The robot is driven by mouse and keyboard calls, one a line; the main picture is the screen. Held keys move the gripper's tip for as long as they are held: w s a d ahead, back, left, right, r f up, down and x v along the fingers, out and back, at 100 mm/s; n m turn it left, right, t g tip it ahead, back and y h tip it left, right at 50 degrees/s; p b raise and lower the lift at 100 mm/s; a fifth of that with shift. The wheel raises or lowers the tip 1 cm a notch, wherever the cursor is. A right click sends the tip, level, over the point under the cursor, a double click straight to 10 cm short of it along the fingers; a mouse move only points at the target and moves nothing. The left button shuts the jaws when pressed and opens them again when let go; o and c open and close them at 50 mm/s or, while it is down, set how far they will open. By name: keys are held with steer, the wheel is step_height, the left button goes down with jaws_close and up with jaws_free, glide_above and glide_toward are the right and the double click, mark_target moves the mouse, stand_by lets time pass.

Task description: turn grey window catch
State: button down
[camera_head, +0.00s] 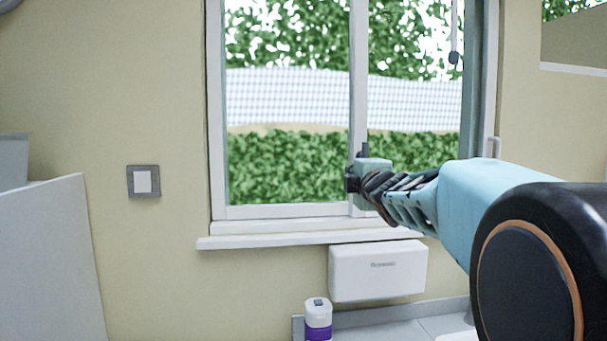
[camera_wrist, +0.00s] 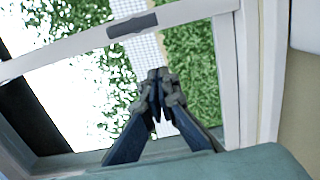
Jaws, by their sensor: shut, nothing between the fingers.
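The grey window catch (camera_wrist: 133,25) is a dark grey bar on the white middle bar of the window. In the wrist view it lies above and a little left of my fingertips. My gripper (camera_wrist: 162,75) is shut and empty, its dark fingertips together and visibly apart from the catch in the picture. In the head view my gripper (camera_head: 352,181) is in front of the lower part of the window's middle bar. A small dark upright piece shows just above it there; I cannot tell whether that is the catch.
The white window frame (camera_head: 216,150) has a sill (camera_head: 260,241) below. A blind cord with a dark knob (camera_head: 454,57) hangs at upper right. Under the sill are a white wall box (camera_head: 378,272) and a white and purple container (camera_head: 318,318). A light switch (camera_head: 143,181) is on the left wall.

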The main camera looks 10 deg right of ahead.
mark_target(363, 156)
steer(key=w+d+p, duration=0.3)
steer(key=w+d, duration=0.1)
steer(key=w, duration=0.2)
steer(key=shift+w+d, duration=0.15)
steer(key=shift+w, duration=0.25)
steer(key=shift+d+f+n+b, duration=0.25)
steer(key=shift+f+n+b, duration=0.05)
steer(key=shift+n+b, duration=0.7)
steer(key=shift+d+r+n+t+y+b, duration=0.15)
steer(key=shift+d+n+b, duration=0.95)
steer(key=shift+n, duration=1.7)
steer(key=shift+d+r+n+t+y+b, duration=0.15)
steer(key=shift+d+n+b, duration=0.35)
steer(key=shift+n+b, duration=1.8)
steer(key=shift+d+r+n+y+b, duration=0.2)
steer(key=shift+d+n+b, duration=0.65)
steer(key=shift+n, duration=2.45)
